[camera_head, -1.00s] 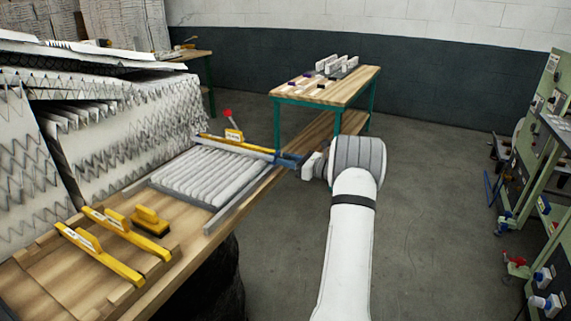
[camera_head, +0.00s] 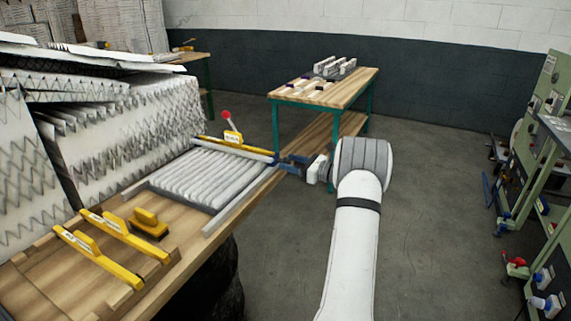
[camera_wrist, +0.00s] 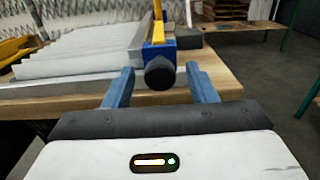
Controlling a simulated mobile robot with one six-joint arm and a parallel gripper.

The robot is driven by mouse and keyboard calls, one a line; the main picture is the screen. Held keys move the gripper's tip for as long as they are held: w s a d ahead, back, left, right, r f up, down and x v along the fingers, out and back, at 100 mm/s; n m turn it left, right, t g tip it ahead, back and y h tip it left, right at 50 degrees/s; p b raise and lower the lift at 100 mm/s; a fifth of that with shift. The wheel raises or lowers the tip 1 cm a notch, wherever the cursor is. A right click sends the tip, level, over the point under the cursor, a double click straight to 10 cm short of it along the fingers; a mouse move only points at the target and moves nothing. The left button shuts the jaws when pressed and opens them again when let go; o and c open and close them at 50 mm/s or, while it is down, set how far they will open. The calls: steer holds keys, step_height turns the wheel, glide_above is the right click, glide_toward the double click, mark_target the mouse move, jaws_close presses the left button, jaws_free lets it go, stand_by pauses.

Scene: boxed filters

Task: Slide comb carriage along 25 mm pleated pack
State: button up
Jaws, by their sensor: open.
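The comb carriage (camera_head: 240,148) is a yellow bar with a blue end, lying across the far end of the white pleated pack (camera_head: 195,180) on the wooden bench. A red-balled lever and a yellow label block stand on it. In the wrist view, its blue end block (camera_wrist: 158,52) carries a black round knob (camera_wrist: 160,73). My gripper (camera_head: 289,162) is at the bench's right edge by this end. In the wrist view my gripper (camera_wrist: 160,78) is open, with blue fingers on either side of the knob and visible gaps on both sides.
Two yellow labelled bars (camera_head: 100,257) and a yellow-handled block (camera_head: 149,224) lie on the near bench. Large pleated sheets (camera_head: 130,130) are piled at the left. A grey rail (camera_head: 240,202) runs along the pack's right side.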

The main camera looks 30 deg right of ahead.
steer(key=v, duration=0.6)
steer(key=shift+s, duration=0.1)
stand_by(0.4)
